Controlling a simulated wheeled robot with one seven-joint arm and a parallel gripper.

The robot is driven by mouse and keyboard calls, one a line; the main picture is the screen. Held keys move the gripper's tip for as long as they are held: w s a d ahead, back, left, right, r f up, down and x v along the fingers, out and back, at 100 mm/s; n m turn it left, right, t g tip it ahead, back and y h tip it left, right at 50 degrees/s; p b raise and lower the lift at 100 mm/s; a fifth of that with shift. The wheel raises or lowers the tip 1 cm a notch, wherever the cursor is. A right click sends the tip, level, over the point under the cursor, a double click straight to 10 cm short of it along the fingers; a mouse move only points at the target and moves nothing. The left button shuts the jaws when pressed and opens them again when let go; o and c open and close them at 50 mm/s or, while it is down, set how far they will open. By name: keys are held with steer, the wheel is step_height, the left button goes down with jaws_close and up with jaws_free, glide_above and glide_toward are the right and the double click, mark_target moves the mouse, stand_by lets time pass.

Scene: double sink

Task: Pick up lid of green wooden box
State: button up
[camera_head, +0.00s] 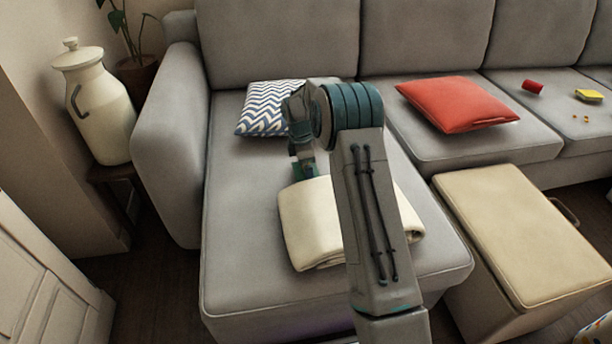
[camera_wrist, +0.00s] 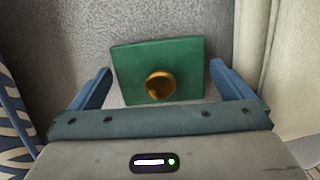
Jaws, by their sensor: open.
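The green lid (camera_wrist: 130,67) is a flat square with a round gold-brown knob (camera_wrist: 160,85), seen from above in the wrist view. My gripper (camera_wrist: 160,80) is open, with one blue finger on each side of the lid and the knob between them. I cannot tell how far the fingertips are above the lid. In the head view a small green part of the lid or box (camera_head: 304,170) shows under my gripper (camera_head: 303,173), on the sofa seat. The box under the lid is hidden, and my arm covers much of the area.
A folded cream blanket (camera_head: 305,225) lies close to the gripper. A zigzag-patterned cushion (camera_head: 262,118) is behind it, and a red cushion (camera_head: 455,103) is to the right. A beige ottoman (camera_head: 525,235) stands at the front right. The sofa seat at left (camera_head: 235,210) is clear.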

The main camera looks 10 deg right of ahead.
steer(key=shift+r, duration=0.1)
steer(key=c, duration=0.8)
steer(key=shift+o, duration=0.2)
